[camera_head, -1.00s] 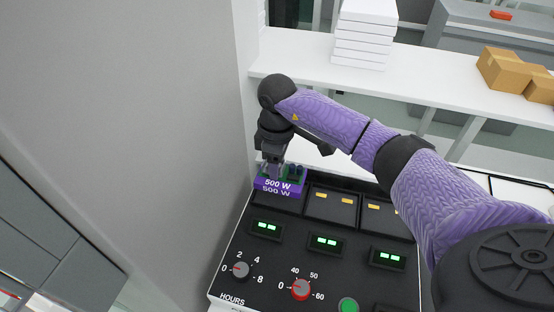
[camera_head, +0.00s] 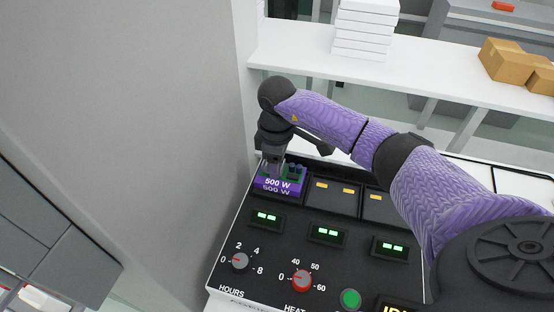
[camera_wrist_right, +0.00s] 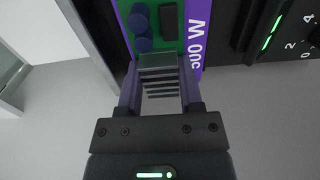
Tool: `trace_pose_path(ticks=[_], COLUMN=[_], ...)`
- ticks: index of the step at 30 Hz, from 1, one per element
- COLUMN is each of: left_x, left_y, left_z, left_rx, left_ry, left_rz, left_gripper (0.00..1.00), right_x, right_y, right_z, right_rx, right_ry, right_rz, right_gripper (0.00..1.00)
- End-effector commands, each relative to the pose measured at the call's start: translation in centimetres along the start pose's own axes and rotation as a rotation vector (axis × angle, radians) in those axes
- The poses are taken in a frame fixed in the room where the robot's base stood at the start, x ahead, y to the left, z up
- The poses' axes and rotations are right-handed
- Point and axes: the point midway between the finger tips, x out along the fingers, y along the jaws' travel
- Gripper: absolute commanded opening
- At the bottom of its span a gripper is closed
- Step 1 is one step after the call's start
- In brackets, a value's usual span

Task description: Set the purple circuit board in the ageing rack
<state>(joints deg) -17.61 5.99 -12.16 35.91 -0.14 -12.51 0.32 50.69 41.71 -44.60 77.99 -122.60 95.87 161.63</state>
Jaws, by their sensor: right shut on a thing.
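The purple circuit board (camera_head: 279,184) is marked "500 W" and has a green top with dark parts. It is at the leftmost slot of the black ageing rack (camera_head: 284,222); I cannot tell whether it is fully seated. My right gripper (camera_head: 273,164) points down and is shut on the board. In the right wrist view the fingers (camera_wrist_right: 160,75) meet a grey block on the board (camera_wrist_right: 193,50), beside blue round parts. My left gripper is not in view.
The rack's other slots show orange marks (camera_head: 348,191). A grey wall (camera_head: 130,120) stands close on the left. A white shelf (camera_head: 400,70) runs behind.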

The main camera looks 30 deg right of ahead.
Motion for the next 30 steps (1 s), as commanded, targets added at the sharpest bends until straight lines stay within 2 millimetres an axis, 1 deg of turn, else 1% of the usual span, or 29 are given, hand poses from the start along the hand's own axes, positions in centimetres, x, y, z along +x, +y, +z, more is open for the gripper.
trace_pose_path(ticks=[2,14,21,30], left_x=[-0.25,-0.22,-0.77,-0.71], left_y=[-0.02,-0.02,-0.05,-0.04], left_z=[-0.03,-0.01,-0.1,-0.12], left_rx=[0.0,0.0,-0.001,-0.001], left_ry=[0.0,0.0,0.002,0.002], left_rz=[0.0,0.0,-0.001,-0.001], left_gripper=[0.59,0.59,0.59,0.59], right_x=[-0.1,-0.01,-0.03,0.1], right_y=[0.0,-0.01,-0.05,-0.04], right_z=[-0.02,-0.03,-0.03,-0.04], right_rx=[0.0,0.0,0.0,0.0], right_ry=[0.001,0.001,0.001,0.001], right_rz=[0.0,0.0,0.0,0.0], right_gripper=[0.0,0.0,0.0,0.0])
